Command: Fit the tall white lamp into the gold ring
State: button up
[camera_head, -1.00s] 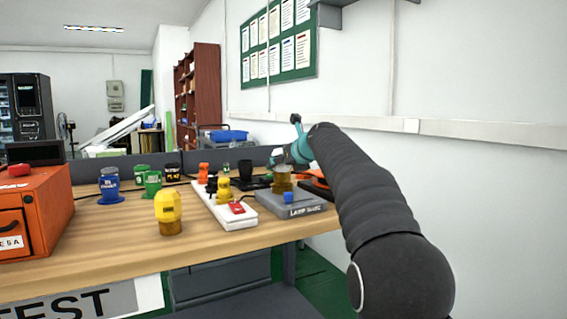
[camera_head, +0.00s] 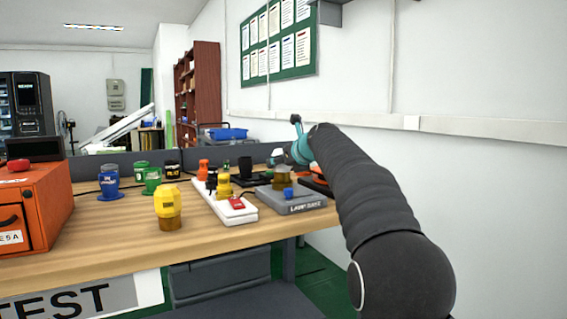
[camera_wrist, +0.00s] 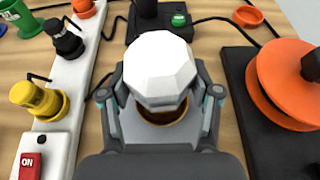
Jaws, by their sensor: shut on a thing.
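The white lamp (camera_wrist: 160,66) has a faceted head and sits between the fingers of my gripper (camera_wrist: 160,97) in the wrist view. My gripper is shut on it. The gold ring (camera_wrist: 163,115) shows just below the lamp, on the grey lamp base (camera_wrist: 133,127). The lamp overlaps the ring's far side, and its lower end is hidden, so I cannot tell whether it is inside the ring or above it. In the head view the ring (camera_head: 282,179) stands on the lamp base (camera_head: 292,206) behind a blue button, with my arm reaching in from the right.
Left of the base is a white power strip (camera_wrist: 66,90) with yellow and black plugs and a red switch. On the right is a black unit with an orange disc (camera_wrist: 287,85). A yellow lamp (camera_head: 169,207) and an orange box (camera_head: 38,207) stand farther left.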

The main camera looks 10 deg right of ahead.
jog(key=shift+f+b, duration=0.45)
jog(key=shift+f, duration=0.3)
dwell(0.3)
jog(key=o, duration=1.3)
jog(key=shift+o, duration=0.2)
